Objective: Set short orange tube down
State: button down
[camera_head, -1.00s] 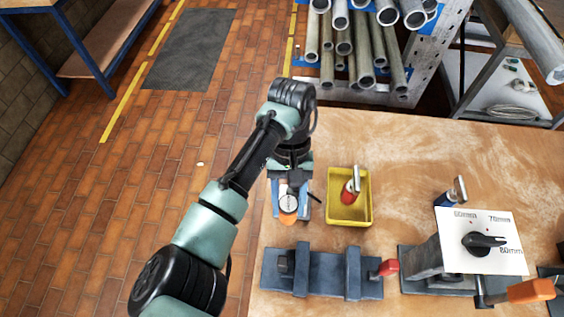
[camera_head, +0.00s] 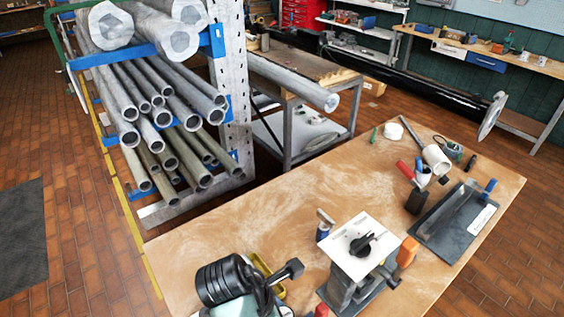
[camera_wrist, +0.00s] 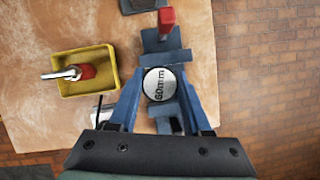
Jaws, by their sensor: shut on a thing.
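My gripper (camera_wrist: 160,92) shows in the wrist view with its two blue fingers closed on either side of a round-ended piece. I cannot tell whether the tube touches anything beneath. In the head view, my arm's dark wrist covers the lower left of the bench, and the gripper and tube are not visible.
A yellow tray (camera_wrist: 108,74) holding a red-and-metal piece (camera_wrist: 84,72) is left of my gripper. A block with a white dial panel (camera_head: 362,240) and orange handle (camera_head: 407,251) stands right of my arm. The wooden bench (camera_head: 255,215) is clear behind. A pipe rack (camera_head: 236,95) stands beyond.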

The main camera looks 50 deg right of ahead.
jog(key=f+n, duration=0.1)
jog(key=f, duration=0.2)
jog(key=s+a+f, duration=0.1)
jog(key=f, duration=0.3)
jog(key=s+a+f+n+t+p, duration=0.1)
jog(key=f, duration=0.3)
jog(key=shift+a+n, duration=0.25)
jog(key=shift+n, duration=0.05)
jog(key=shift+f, duration=0.1)
jog(key=shift+f, duration=0.15)
jog(key=shift+c, duration=1.7)
grip_release()
jog(key=v, duration=1.2)
jog(key=shift+a, duration=0.25)
